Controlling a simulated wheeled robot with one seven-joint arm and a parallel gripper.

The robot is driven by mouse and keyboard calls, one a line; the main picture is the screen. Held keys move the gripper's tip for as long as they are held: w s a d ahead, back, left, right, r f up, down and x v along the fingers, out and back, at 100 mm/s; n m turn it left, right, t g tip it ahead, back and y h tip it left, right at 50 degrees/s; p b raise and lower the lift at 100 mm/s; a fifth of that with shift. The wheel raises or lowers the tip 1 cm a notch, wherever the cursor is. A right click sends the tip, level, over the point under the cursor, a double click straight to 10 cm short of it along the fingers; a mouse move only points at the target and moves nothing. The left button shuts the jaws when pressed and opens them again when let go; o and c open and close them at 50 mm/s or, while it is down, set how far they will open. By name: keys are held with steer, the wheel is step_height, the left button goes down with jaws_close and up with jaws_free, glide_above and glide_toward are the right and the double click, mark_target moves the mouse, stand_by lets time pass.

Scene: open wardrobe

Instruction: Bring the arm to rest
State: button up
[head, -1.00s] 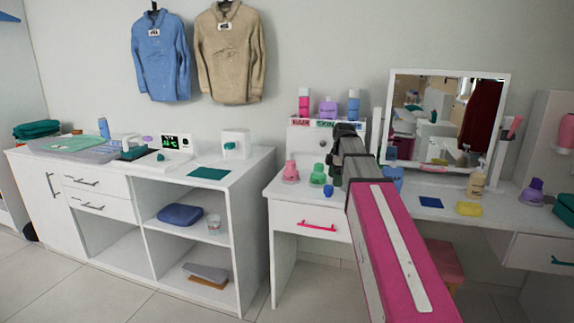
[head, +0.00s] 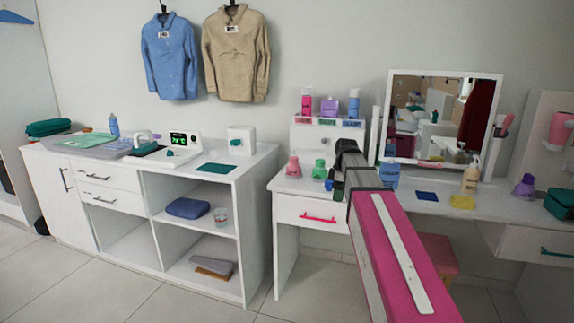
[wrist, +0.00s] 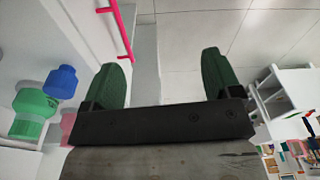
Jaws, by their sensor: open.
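My arm, with a magenta link and a dark wrist, reaches from the lower right of the head view toward the vanity. In the wrist view my gripper (wrist: 165,82) is open, its two dark green fingers wide apart. Nothing is between the fingers. Beyond them show the pale side of the vanity and the tiled floor. In the head view the gripper end is mostly hidden by my wrist, near the white vanity (head: 285,218).
A green bottle (head: 320,169) and a pink bottle (head: 293,167) stand left of my wrist on the vanity. A blue cup (head: 389,175), mirror (head: 441,120) and soap dispenser (head: 470,177) stand right. A pink stool (head: 441,258) is below. Open floor (head: 120,290) lies front left.

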steer(key=s+f+m, duration=0.8)
steer(key=s+f, duration=0.1)
steer(key=f, duration=0.4)
steer(key=s+f+m+h, duration=0.1)
steer(key=s+f+m, duration=0.6)
steer(key=s+f, duration=0.3)
step_height(320, 180, down, 4)
steer(key=shift+s+a+r+m, duration=0.2)
steer(key=shift+s+a+m, duration=0.1)
steer(key=shift+a+m, duration=0.1)
